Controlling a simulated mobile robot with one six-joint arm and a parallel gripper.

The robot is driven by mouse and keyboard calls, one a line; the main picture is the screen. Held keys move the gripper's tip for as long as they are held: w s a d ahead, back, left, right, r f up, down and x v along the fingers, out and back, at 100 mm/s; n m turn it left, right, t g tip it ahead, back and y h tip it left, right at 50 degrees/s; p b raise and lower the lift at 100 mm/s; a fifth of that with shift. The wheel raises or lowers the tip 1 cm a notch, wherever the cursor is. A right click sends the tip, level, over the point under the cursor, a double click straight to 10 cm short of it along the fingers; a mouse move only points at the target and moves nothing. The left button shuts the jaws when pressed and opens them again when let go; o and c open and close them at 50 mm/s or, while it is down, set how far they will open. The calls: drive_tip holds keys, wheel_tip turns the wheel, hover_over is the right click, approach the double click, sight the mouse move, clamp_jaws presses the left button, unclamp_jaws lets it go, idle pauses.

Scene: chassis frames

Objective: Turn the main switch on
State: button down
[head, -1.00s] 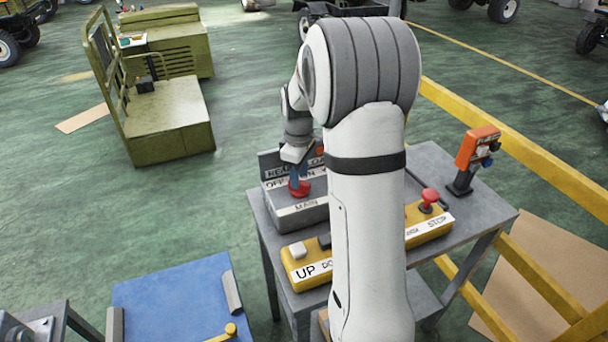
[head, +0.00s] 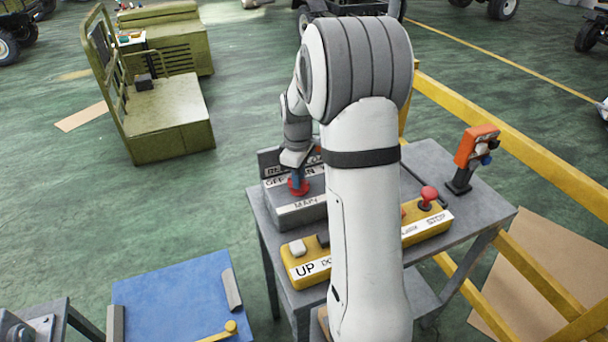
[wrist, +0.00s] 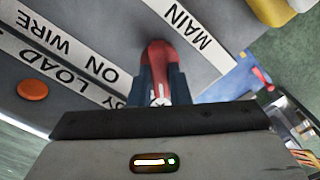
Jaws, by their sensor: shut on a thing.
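The main switch is a red handle (wrist: 158,62) on a grey box (head: 301,214) with a white MAIN label (head: 306,203). It also shows in the head view (head: 298,187), low between my fingers. My gripper (wrist: 160,88) is shut on the red handle, with one dark finger on each side of it. The OFF label (head: 277,182) is on the left in the head view. My arm hides the right part of the grey box.
A yellow button box (head: 309,269) with UP and STOP labels stands in front of the grey box. An orange pendant (head: 477,147) stands at the table's right. An orange lamp (wrist: 32,91) sits beside the LOAD label. A yellow rail (head: 510,125) runs along the right.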

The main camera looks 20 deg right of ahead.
drive_tip(key=shift+d, duration=0.35)
drive_tip(key=shift+a+r, duration=0.1)
drive_tip(key=shift+a, duration=0.1)
drive_tip(key=shift+a+m+b, duration=0.15)
drive_tip(key=shift+m+b, duration=0.15)
drive_tip(key=shift+m, duration=0.5)
drive_tip(key=m+b, duration=0.1)
drive_tip(key=m, duration=0.3)
drive_tip(key=shift+w, duration=0.1)
drive_tip(key=m+b, duration=0.1)
drive_tip(key=m, duration=0.7)
drive_tip(key=shift+r+b, duration=0.1)
drive_tip(key=shift+b, duration=0.25)
drive_tip(key=shift+m, duration=2.1)
